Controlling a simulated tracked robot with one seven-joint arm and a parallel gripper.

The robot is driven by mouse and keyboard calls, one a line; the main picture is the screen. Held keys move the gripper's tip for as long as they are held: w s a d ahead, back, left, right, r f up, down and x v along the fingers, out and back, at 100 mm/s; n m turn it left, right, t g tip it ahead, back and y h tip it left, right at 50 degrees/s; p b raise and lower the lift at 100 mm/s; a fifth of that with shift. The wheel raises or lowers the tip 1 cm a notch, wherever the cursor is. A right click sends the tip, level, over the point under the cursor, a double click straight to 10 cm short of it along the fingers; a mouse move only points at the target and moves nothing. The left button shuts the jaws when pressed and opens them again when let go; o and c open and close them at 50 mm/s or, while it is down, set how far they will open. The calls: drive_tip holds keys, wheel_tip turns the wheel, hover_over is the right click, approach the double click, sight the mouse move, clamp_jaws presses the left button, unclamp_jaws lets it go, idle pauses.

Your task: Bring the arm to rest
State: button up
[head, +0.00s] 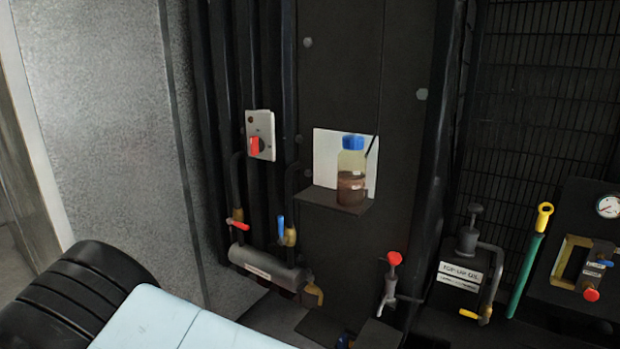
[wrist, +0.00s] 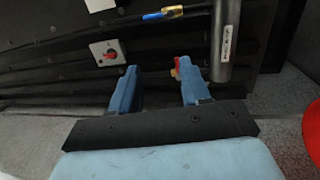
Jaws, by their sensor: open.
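My gripper (wrist: 156,72) shows in the wrist view with its two blue fingers spread wide and nothing between them. The fingers point toward the dark panel and pipework. The right finger lies close to a red valve handle (wrist: 176,68) in the picture; I cannot tell whether they touch. In the head view the gripper is not visible; a pale blue part of my own arm shows at the bottom left, below the grey cylinder.
A grey cylinder (head: 266,268) with red and blue valve handles hangs on the panel. A switch box (head: 260,135) is above it. A blue-capped bottle (head: 351,172) stands on a small shelf (head: 322,198). A red-topped valve (head: 392,270) and top-up oil unit (head: 460,270) are to the right.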

drive_tip(key=w+d+r+m+g+y, duration=0.1)
drive_tip(key=w+d+r+m+g, duration=0.15)
drive_tip(key=d+r+g, duration=0.6)
drive_tip(key=w+d+r+m+g+y, duration=0.1)
drive_tip(key=w+d+r+m, duration=0.3)
drive_tip(key=d, duration=1)
drive_tip(key=w+d+r+g+y, duration=0.1)
drive_tip(key=d+r+g, duration=0.4)
drive_tip(key=d+r, duration=0.45)
drive_tip(key=s+d+r+m+y, duration=0.1)
drive_tip(key=s+d+r+y, duration=0.25)
drive_tip(key=d, duration=0.45)
drive_tip(key=s+d+r+m+y, duration=0.1)
drive_tip(key=s+d+r+y, duration=0.15)
drive_tip(key=s+d, duration=0.4)
drive_tip(key=s+d+r+m+t+y, duration=0.2)
drive_tip(key=s+d, duration=0.5)
drive_tip(key=s, duration=0.5)
drive_tip(key=shift+d+r+t+y, duration=0.3)
drive_tip(key=shift+d+r+t, duration=0.1)
drive_tip(key=shift+r+t, duration=0.55)
